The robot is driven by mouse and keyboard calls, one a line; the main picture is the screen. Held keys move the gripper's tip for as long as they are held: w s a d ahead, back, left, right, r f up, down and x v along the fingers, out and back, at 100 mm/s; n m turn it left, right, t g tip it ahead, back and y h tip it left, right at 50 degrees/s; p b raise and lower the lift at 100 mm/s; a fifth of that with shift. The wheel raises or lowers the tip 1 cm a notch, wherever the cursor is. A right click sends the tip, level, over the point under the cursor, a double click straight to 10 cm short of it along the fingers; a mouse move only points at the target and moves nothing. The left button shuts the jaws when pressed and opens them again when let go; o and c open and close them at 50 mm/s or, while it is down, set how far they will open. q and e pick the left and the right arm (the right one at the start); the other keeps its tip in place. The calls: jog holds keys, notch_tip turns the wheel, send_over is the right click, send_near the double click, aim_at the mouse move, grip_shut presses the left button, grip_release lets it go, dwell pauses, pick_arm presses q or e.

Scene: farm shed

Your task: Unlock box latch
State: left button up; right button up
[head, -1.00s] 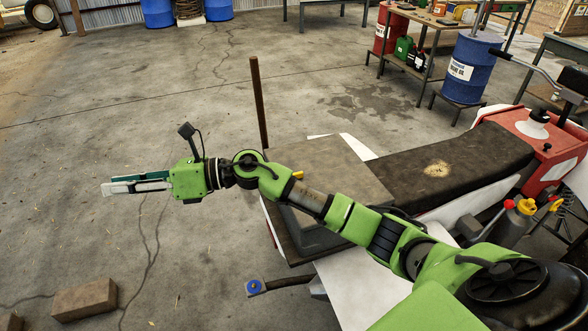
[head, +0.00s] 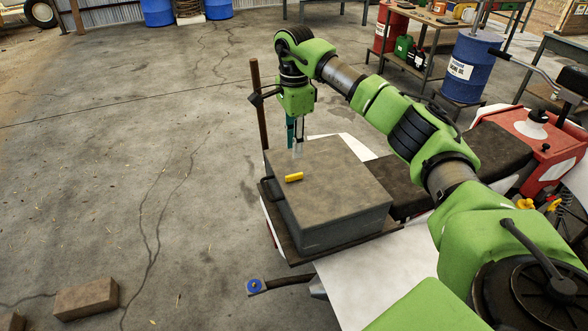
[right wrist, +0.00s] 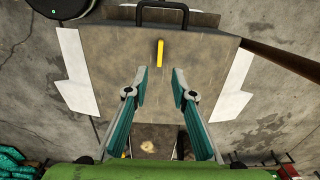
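A grey box (head: 335,228) with a brownish lid stands on a dark rack at the rear of a vehicle. A yellow latch (head: 294,177) sits on the lid near its left edge; it also shows in the right wrist view (right wrist: 160,52), beyond my fingertips. A dark handle (head: 267,190) is on the box's left side. My right gripper (head: 297,152) points down over the lid's far left part, behind the latch in the head view. In the right wrist view its two fingers (right wrist: 160,80) are apart with nothing between them. My left gripper is not in view.
A brown post (head: 257,105) rises close behind the box. The vehicle's dark seat (head: 458,160) and red tank (head: 535,145) are to the right. A brick (head: 86,297) lies on the floor at lower left. The floor left of the box is clear.

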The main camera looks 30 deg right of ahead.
notch_tip(320, 180, down, 10)
jog(key=shift+r+p, duration=0.2)
jog(key=shift+p, duration=0.9)
grip_shut()
